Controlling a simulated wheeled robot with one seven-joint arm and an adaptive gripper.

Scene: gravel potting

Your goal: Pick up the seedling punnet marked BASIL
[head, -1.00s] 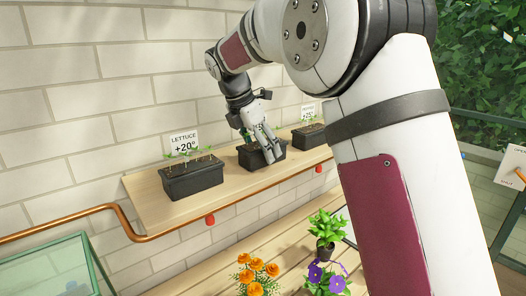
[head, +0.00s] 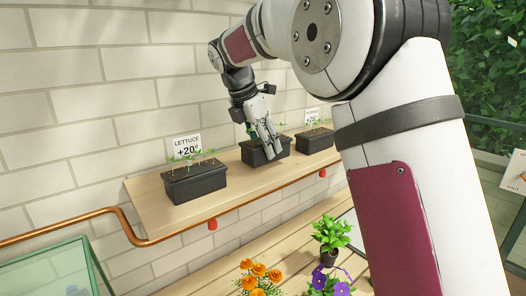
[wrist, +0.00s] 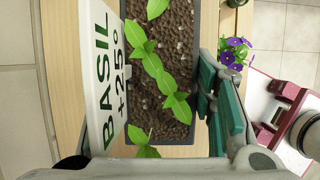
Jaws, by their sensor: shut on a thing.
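The BASIL punnet is a dark trough of brown gravelly soil with green seedlings. In the head view this punnet (head: 278,150) is in the middle of the row at the wall shelf, perhaps slightly above the board; a gap is not clear. In the wrist view the punnet (wrist: 196,60) lies below me, beside its white label (wrist: 102,75) reading BASIL +25°. My gripper (head: 264,143) is shut on the punnet from above. One green-padded finger (wrist: 222,105) shows along its right side in the wrist view; the other is mostly hidden behind the label.
The LETTUCE punnet (head: 193,186) stands left on the wooden shelf (head: 150,198), another punnet (head: 316,141) close on the right. A copper pipe (head: 150,241) runs below the shelf front. Potted flowers (head: 260,275) stand on the lower bench.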

